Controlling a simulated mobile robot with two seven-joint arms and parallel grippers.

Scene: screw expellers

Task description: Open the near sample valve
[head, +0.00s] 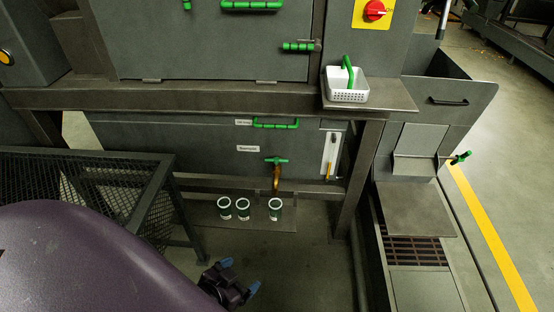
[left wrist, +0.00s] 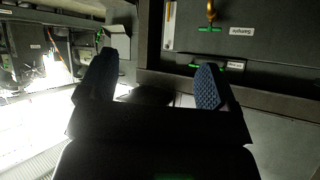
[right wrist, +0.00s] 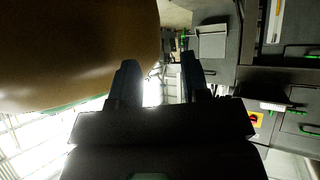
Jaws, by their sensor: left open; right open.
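The sample valve (head: 276,161) has a green T-shaped handle above a brass spout, on the front of the grey tank under the machine's ledge. The handle lies crosswise. In the left wrist view the valve (left wrist: 210,29) appears upside down at the top, beside a white label reading "Sample". My left gripper (head: 240,276) is open and empty, low in the head view, below and left of the valve and well apart from it. Its blue fingertips also show in the left wrist view (left wrist: 160,75). My right gripper (right wrist: 160,65) is open and empty, outside the head view.
Several green-and-white cups (head: 243,209) stand on a low shelf beneath the valve. A mesh-sided frame (head: 90,178) stands at left. A white basket (head: 346,90) sits on the ledge above right. Another green handle (head: 461,157) is at right. Floor between frame and post is clear.

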